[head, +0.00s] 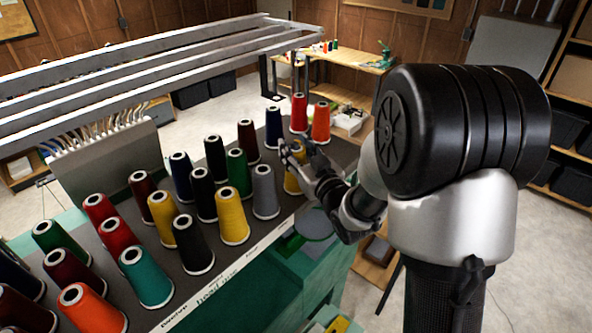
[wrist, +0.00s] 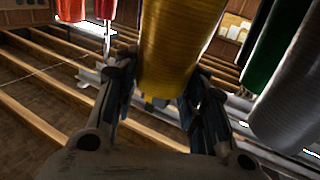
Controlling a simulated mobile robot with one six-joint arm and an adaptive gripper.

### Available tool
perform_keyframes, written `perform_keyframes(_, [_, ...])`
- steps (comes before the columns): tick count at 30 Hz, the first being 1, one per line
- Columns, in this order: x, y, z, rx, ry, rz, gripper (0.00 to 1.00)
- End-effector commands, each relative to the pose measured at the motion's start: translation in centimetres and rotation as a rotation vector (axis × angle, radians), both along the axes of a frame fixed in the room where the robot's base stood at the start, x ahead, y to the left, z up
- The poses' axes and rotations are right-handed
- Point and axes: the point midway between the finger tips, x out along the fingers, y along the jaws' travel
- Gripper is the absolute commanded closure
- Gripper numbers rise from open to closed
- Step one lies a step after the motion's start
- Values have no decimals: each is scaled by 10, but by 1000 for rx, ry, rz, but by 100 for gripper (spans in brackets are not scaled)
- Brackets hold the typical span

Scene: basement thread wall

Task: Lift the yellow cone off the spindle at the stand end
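The yellow cone (head: 293,183) is in the front row at the stand end, partly hidden behind my gripper (head: 298,155) in the head view. In the wrist view, the yellow cone (wrist: 180,45) fills the upper middle, with its lower end between the two fingers of my gripper (wrist: 160,95). A finger lies close along each side of the cone. I cannot tell whether both fingers touch it. The spindle is hidden by the cone.
A grey cone (head: 265,192) and a green cone (head: 238,172) stand left of it. Red (head: 299,113) and orange (head: 320,123) cones stand behind. Metal rails (head: 150,65) run above the stand at upper left. Open floor lies beyond the stand.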

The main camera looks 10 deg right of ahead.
Motion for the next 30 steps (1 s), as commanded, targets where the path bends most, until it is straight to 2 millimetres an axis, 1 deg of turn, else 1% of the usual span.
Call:
perform_keyframes(1, [0, 0, 0, 0, 0, 0, 67])
perform_keyframes(2, [0, 0, 0, 0, 0, 0, 69])
perform_keyframes(16, [0, 0, 0, 0, 0, 0, 100])
perform_keyframes(25, [0, 0, 1, -1, -2, 0, 100])
perform_keyframes(30, [0, 0, 11, -1, -5, 1, 100])
